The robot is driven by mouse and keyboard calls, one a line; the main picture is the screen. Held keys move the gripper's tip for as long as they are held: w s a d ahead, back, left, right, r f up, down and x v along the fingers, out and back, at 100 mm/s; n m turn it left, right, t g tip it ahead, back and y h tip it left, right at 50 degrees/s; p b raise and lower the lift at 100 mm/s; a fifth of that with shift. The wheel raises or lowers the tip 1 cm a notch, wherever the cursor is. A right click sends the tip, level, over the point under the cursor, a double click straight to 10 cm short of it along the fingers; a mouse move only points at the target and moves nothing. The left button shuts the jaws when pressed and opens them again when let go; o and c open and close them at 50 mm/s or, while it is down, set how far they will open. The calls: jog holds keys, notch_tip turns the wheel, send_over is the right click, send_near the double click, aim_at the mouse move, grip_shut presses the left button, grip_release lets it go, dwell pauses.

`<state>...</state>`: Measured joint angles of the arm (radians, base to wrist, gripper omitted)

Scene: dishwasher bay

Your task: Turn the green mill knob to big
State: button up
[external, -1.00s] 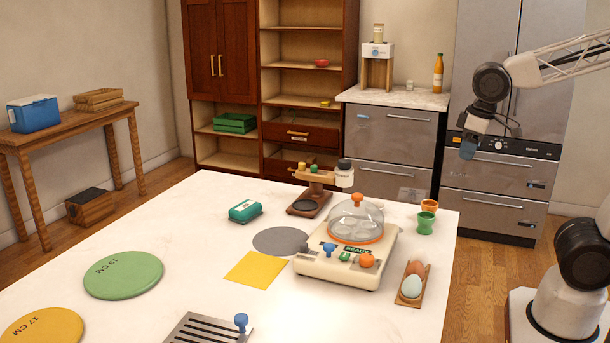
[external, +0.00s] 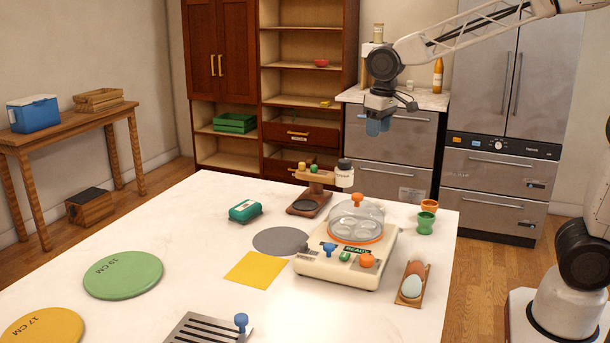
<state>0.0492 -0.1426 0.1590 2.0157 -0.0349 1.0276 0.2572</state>
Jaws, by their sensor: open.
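A wooden stand (external: 309,201), which looks like the mill, is at the back of the white table. The green knob's marks and pointing direction are too small to read. My gripper (external: 378,127) is open and empty, with blue fingertips pointing down. In the picture it is above and right of the mill, touching nothing.
A cream egg cooker (external: 337,270) with a clear dome and blue, green and orange knobs stands in front of the mill. Green and orange cups (external: 426,222) and an egg tray (external: 411,284) are to its right. A teal box (external: 245,211) is left of the mill.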

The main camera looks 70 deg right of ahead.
jog(key=m+g, duration=0.1)
jog(key=m, duration=0.1)
send_over(314, 166)
jog(key=f, duration=0.7)
jog(key=shift+w+a+f, duration=0.1)
jog(key=shift+w+f, duration=0.1)
jog(key=shift+f, duration=0.1)
jog(key=shift+s+f, duration=0.1)
jog(key=shift+f, duration=3.7)
grip_shut()
